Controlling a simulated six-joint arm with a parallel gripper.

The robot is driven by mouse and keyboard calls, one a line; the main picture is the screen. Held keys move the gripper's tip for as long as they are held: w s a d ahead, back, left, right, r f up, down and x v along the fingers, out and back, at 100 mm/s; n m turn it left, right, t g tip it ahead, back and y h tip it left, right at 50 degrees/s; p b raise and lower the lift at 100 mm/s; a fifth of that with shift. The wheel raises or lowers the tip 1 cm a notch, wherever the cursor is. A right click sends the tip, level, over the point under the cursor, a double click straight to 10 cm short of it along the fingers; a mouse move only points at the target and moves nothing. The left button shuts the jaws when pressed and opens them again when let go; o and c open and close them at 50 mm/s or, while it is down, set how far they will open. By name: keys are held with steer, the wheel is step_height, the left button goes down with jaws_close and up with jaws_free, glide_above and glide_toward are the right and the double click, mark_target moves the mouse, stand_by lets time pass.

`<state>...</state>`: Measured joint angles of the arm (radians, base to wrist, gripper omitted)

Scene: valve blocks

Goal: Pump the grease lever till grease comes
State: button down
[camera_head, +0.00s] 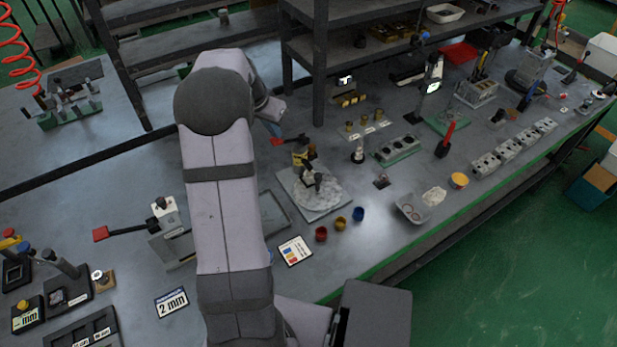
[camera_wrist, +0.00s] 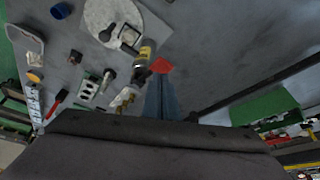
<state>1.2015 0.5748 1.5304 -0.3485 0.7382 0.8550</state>
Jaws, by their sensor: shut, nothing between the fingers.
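A yellow grease unit (camera_head: 299,156) stands at the back edge of a square plate with a pale round disc (camera_head: 331,195). Its lever has a red end (camera_head: 278,141) pointing left. In the wrist view the yellow body (camera_wrist: 147,50) and the red lever end (camera_wrist: 162,65) show just beyond my fingers. My gripper (camera_head: 273,130) is shut and empty, with its bluish fingertips (camera_wrist: 160,78) right beside the red end. I cannot tell whether they touch it. My arm hides part of the gripper in the head view. No grease can be made out.
Red, yellow and blue cups (camera_head: 358,213) stand in front of the plate. A block with another red-ended lever (camera_head: 101,233) is at left. A dark shelf (camera_head: 319,80) rises behind. Valve blocks (camera_head: 487,163) line the right side. Bare bench lies left of the unit.

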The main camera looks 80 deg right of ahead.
mark_target(276, 141)
steer(key=shift+f, duration=0.25)
stand_by(0.4)
steer(key=shift+f+b, duration=0.35)
steer(key=shift+b, duration=0.15)
steer(key=shift+f+b, duration=1.3)
steer(key=shift+f, duration=0.25)
steer(key=shift+r, duration=0.25)
steer(key=shift+r+p, duration=1.5)
steer(key=shift+r, duration=0.4)
